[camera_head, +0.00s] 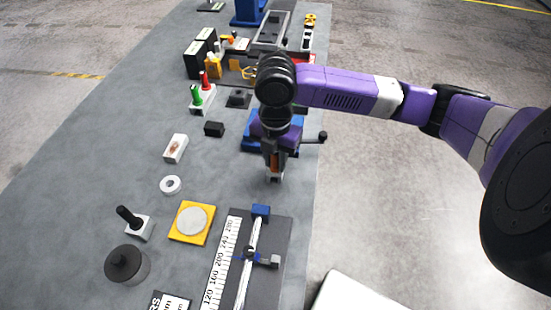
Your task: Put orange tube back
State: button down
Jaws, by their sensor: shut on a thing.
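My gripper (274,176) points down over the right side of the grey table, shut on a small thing. A bit of orange shows between the fingers, which I take to be the orange tube (274,171). The fingers and wrist hide most of it. Its lower end is too small to make out, and I cannot tell whether it touches the table.
Below my gripper is a dark board with a white ruler scale (221,262) and a blue slider (261,211). A yellow plate with a pale disc (192,221), white ring (170,185) and dark weight (126,264) stand left. Red and green pegs (202,92) stand farther back.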

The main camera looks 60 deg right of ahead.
jog(key=shift+f, duration=0.15)
jog(key=shift+f, duration=0.1)
jog(key=c, duration=1.2)
grip_release()
jog(key=shift+o, duration=0.2)
